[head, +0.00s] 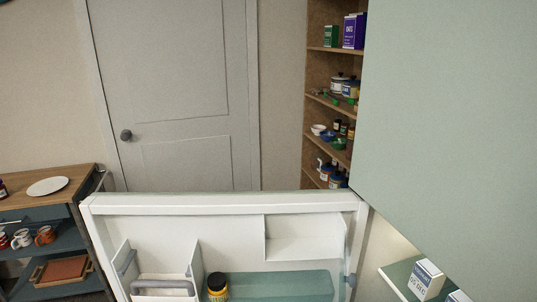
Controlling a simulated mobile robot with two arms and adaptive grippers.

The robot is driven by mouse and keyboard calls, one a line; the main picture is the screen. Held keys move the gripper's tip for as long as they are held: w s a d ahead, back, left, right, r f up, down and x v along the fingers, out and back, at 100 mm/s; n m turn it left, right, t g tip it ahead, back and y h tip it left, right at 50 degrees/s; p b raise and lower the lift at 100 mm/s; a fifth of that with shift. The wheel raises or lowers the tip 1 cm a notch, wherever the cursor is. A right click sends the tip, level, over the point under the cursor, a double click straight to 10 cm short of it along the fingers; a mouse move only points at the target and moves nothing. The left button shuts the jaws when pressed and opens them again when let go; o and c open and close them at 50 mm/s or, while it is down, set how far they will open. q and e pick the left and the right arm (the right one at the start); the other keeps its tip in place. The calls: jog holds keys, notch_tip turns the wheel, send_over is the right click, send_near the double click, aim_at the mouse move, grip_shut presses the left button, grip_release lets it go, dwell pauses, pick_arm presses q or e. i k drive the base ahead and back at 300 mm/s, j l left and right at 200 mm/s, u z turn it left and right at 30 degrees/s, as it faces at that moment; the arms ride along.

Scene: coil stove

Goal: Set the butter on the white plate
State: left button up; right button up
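A white plate (47,186) lies flat and empty on the wooden top of a cart at the left. I cannot make out the butter for certain. A white box with dark lettering (427,280) stands on a green shelf at the lower right, and I cannot read its label. Part of a second pale box (458,296) shows beside it at the bottom edge. Neither of my grippers is in view.
An open white fridge door (225,203) spans the lower middle, with a yellow-and-dark jar (217,287) in its bin. A large pale green panel (450,120) fills the right. The cart (75,180) has mugs below. A stocked shelf (312,110) stands behind, beside a grey door (170,90).

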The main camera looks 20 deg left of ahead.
aim_at(46, 189)
jog(key=j, duration=3.1)
jog(key=i+j, duration=0.15)
jog(key=j, duration=0.2)
jog(key=i+j, duration=0.1)
jog(key=j, duration=0.25)
jog(key=i+j, duration=0.15)
jog(key=j, duration=0.2)
jog(key=i+j, duration=0.1)
jog(key=j, duration=0.25)
jog(key=i+j, duration=0.15)
jog(key=j, duration=0.2)
jog(key=i+j+u, duration=0.1)
jog(key=j, duration=0.25)
jog(key=i+j, duration=0.15)
jog(key=i, duration=0.1)
